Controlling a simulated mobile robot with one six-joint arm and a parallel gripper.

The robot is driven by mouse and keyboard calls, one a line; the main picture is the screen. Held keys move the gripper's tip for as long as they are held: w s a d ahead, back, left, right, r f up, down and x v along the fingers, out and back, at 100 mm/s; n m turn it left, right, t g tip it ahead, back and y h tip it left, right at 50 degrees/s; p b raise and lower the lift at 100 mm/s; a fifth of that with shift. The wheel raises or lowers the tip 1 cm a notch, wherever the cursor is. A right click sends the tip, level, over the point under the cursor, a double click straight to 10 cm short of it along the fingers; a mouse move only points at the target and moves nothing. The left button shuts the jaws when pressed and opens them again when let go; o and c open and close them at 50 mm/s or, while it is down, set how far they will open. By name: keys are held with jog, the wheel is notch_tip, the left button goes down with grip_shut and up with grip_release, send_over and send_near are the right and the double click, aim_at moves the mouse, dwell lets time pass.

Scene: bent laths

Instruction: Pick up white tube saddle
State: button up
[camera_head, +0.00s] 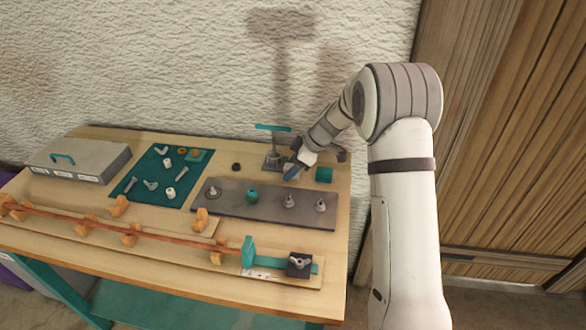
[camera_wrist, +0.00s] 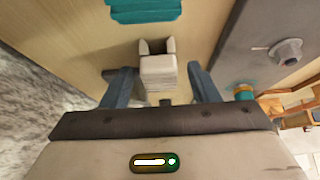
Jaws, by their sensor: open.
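The white tube saddle (camera_wrist: 158,72) is a small pale block with two upright prongs and a notch between them. In the wrist view it stands on the wooden bench top, between the blue-grey fingers of my gripper (camera_wrist: 160,80). The fingers are open, one on each side, with a visible gap to the saddle. In the head view my gripper (camera_head: 293,170) is low over the bench near its back right. The saddle cannot be clearly made out there behind the fingers.
A teal block (camera_head: 324,174) is close to the right of my gripper. A clamp stand with a teal bar (camera_head: 273,128) rises just behind. A dark plate (camera_head: 235,198) with several pegs lies in front. A teal mat (camera_head: 140,187) with small parts and a grey box (camera_head: 80,155) are left.

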jog(key=shift+f, duration=0.15)
jog(key=c, duration=1.2)
